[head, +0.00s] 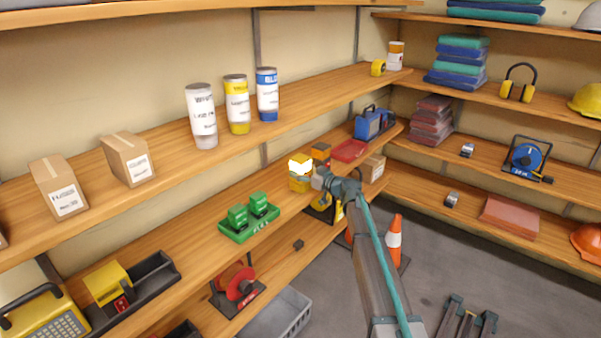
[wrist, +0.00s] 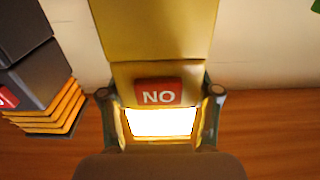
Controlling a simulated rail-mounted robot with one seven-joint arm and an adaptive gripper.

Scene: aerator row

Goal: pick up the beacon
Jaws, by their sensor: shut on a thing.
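The beacon (head: 300,184) is a yellow block with a glowing white lamp, at the middle shelf in the head view. In the wrist view the beacon (wrist: 160,122) shows its lit white panel in a yellow frame, between the two fingers, with a red "NO" label just beyond. My gripper (head: 313,180) reaches it from the right in the head view. In the wrist view my gripper (wrist: 161,100) has a finger against each side of it and is shut on it. Its underside is hidden, so I cannot tell whether it touches the shelf.
A dark stack with yellow edges (wrist: 38,85) stands close on the left in the wrist view. A green tray (head: 238,236) with green blocks is on the middle shelf (head: 190,232). A blue case (head: 372,124) and red tray (head: 349,150) stand further back. The upper shelf overhangs.

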